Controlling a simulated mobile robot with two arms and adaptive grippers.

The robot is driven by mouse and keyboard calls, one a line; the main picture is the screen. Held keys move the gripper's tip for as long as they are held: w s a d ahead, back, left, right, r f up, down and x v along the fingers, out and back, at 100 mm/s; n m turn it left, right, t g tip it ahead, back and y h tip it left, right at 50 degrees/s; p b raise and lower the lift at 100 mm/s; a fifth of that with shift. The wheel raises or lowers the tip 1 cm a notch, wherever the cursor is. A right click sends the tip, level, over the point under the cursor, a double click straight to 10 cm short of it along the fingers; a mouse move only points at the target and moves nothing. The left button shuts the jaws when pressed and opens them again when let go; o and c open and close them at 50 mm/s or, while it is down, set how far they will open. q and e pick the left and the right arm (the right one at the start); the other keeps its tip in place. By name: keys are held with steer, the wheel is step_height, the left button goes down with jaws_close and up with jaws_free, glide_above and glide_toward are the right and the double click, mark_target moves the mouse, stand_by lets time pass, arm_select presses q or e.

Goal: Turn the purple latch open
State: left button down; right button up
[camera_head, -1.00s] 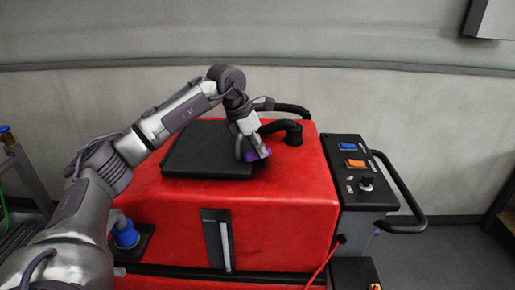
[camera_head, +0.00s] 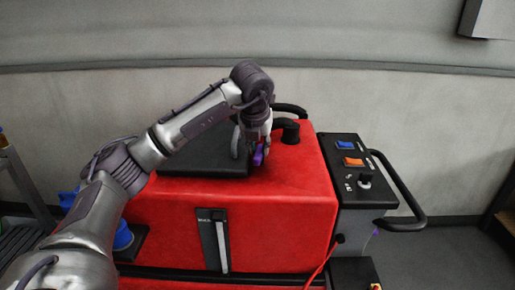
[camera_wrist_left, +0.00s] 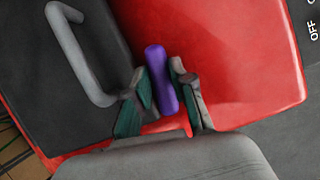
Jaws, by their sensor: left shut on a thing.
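The purple latch (camera_head: 258,157) is at the right edge of the black lid (camera_head: 205,160) on top of the red machine. In the left wrist view the purple latch (camera_wrist_left: 160,78) is a rounded bar, lying roughly along the lid's edge. My left gripper (camera_head: 257,148) reaches down from above and is shut on the latch. In the wrist view its two fingers (camera_wrist_left: 162,98) sit on either side of the latch. The latch's lower end and pivot are partly hidden. My right gripper is not in view.
A grey handle (camera_wrist_left: 80,55) stands on the lid beside the left finger. A black hose elbow (camera_head: 290,131) rises just right of the gripper. A control panel (camera_head: 356,168) with a black side handle (camera_head: 400,190) is further right. The red top (camera_head: 290,200) in front is clear.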

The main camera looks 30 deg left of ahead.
arm_select(q)
steer(key=shift+d+n, duration=0.1)
steer(key=shift+n, duration=0.8)
steer(key=shift+g+y, duration=0.3)
steer(key=c, duration=1)
jaws_free()
steer(key=shift+r, duration=0.1)
steer(key=v, duration=1.1)
steer(key=shift+s+d+r, duration=0.15)
steer(key=shift+r, duration=0.15)
